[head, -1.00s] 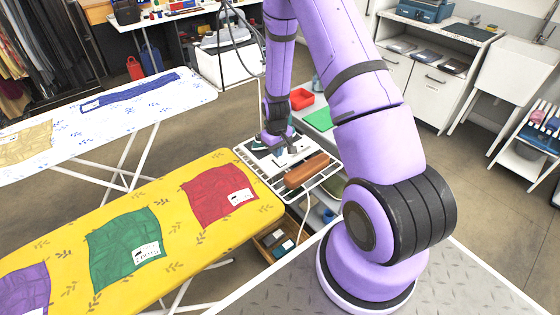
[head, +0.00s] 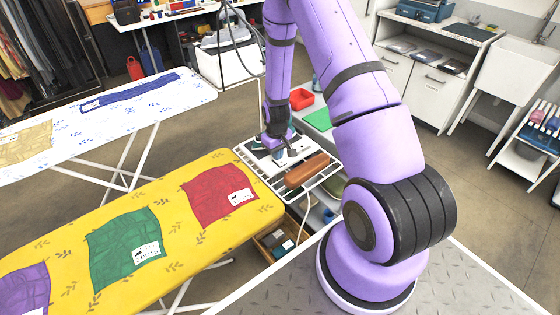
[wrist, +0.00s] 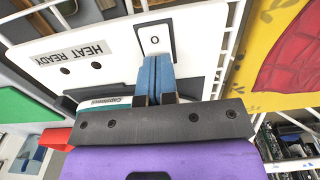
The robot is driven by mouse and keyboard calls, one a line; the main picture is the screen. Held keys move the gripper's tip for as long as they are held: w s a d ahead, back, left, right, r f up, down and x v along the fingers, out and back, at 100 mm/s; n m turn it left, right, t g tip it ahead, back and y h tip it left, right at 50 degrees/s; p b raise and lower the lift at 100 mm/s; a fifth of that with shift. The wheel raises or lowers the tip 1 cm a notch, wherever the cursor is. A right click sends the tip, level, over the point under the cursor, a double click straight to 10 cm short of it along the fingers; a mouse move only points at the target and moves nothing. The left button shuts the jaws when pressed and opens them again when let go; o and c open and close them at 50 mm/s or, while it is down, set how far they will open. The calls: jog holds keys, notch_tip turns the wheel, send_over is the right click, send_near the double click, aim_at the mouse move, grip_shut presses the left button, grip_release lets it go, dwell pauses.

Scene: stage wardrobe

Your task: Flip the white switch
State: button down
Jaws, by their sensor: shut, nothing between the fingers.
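The white switch (wrist: 153,39) shows in the wrist view as a white rocker in a dark frame, marked with an O. It sits on a white panel (wrist: 110,60) labelled HEAT READY. My gripper (wrist: 156,60) is shut and empty, its two blue fingers side by side with tips at the lower edge of the switch. The tips overlap that edge in the picture; I cannot tell whether they touch it. In the head view my gripper (head: 283,152) is over the rack at the end of the yellow board, and the switch is too small to make out.
A brown wooden block (head: 307,171) lies on the white wire rack (head: 268,178) beside my gripper. The yellow ironing board (head: 175,195) with coloured cloths is close on the left. A red tray (head: 301,98) and a green mat (head: 319,120) are behind.

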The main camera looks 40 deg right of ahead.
jog(key=shift+r, duration=3.4)
jog(key=shift+r, duration=0.1)
jog(key=s+a+r+t, duration=0.1)
jog(key=s+a+r, duration=0.1)
jog(key=r, duration=0.7)
jog(key=s+a+r+t, duration=0.1)
jog(key=a+r, duration=0.2)
jog(key=r, duration=0.5)
jog(key=s+a+r, duration=0.2)
jog(key=r, duration=0.7)
jog(key=s+a+r+t, duration=0.1)
jog(key=s+a+r, duration=0.2)
jog(key=s+r, duration=0.4)
jog(key=s+a+r+t, duration=0.2)
jog(key=s+r, duration=0.5)
jog(key=s, duration=0.7)
jog(key=shift+s+a+r, duration=0.2)
jog(key=shift+s+a, duration=0.1)
jog(key=shift+a, duration=0.25)
jog(key=shift+w, duration=0.15)
